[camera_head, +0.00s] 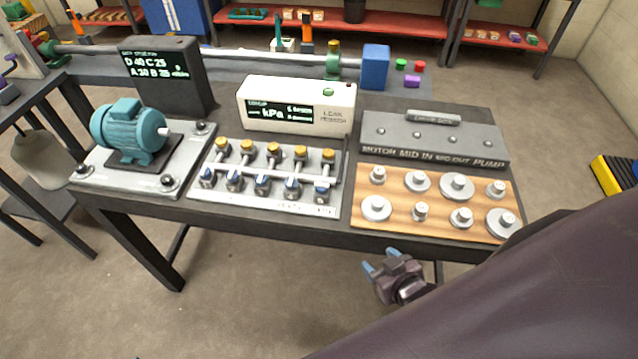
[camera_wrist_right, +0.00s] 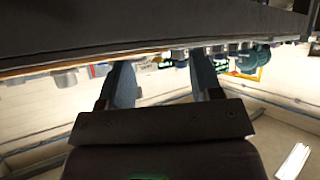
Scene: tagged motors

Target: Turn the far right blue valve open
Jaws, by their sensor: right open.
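A white valve panel (camera_head: 262,207) lies on the dark table, with a front row of blue valves and a back row of yellow knobs joined by pipes. The far right blue valve (camera_head: 323,192) is at the front right end of this panel; its handle is too small to read its angle surely. My right gripper (camera_head: 380,261) is open and empty, below and in front of the table edge, to the right of that valve and apart from it. Its two blue fingers also show in the right wrist view (camera_wrist_right: 163,80), parted with nothing between them. My left gripper is not in view.
A wooden board (camera_head: 440,186) with several metal weights is right of the panel. A teal motor (camera_head: 130,130) on a plate is at left. A white kPa meter (camera_head: 297,102) and a grey labelled block (camera_head: 432,138) stand behind. The floor before the table is clear.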

